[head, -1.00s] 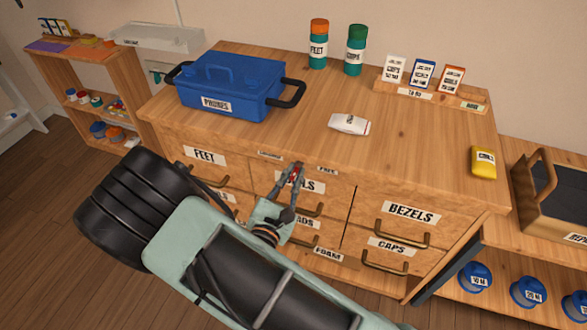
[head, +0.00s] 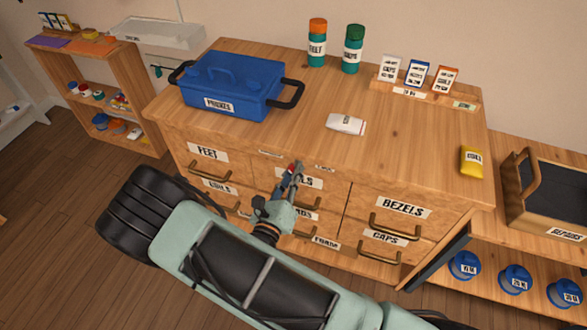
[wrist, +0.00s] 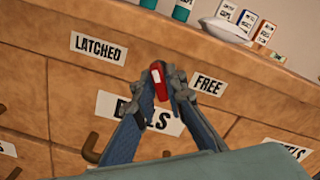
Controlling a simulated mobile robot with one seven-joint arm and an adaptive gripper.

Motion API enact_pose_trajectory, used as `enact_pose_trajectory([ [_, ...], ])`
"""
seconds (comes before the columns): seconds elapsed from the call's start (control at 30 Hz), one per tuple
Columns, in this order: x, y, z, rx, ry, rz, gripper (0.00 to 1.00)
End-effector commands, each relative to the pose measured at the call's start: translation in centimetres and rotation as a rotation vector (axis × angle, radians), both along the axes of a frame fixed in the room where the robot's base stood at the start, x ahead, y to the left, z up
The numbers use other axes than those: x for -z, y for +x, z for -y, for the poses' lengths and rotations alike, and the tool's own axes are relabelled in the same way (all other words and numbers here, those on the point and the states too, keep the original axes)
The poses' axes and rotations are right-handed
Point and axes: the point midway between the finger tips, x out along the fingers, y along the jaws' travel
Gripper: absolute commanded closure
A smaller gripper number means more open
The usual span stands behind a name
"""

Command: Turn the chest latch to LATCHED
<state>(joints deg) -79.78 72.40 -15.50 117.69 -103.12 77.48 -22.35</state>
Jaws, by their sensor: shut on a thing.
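The chest latch (wrist: 160,77) is a small red piece with a pale mark on the upper front of the wooden chest. It sits between the LATCHED label (wrist: 98,48) on the left and the FREE label (wrist: 208,84) on the right. My gripper (wrist: 163,80) is shut on the latch, with a fingertip on each side of it. In the head view my gripper (head: 293,168) reaches the chest front just below the top edge. The fingers hide much of the latch, so its exact pointing is hard to tell; it looks close to upright in the wrist view.
Labelled drawers with handles, such as BEZELS (head: 403,208), surround the latch. A blue PROBES toolbox (head: 235,84), a white packet (head: 346,123) and two bottles stand on the chest top (head: 400,140). A crate (head: 550,195) stands at the right.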

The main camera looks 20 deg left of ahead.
Motion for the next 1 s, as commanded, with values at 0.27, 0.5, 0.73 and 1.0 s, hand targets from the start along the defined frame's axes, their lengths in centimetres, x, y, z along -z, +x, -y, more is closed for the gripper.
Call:
enact_pose_trajectory([
  [0.27,-0.02,-0.06,0.02,-0.001,-0.14,-0.013,1.0],
  [0.5,0.04,-0.06,0.04,-0.001,-0.19,-0.017,1.0],
  [0.73,0.07,-0.06,0.04,0.0,-0.198,-0.018,1.0],
  [1.0,0.07,-0.06,0.04,0.0,-0.197,-0.017,0.82],
])
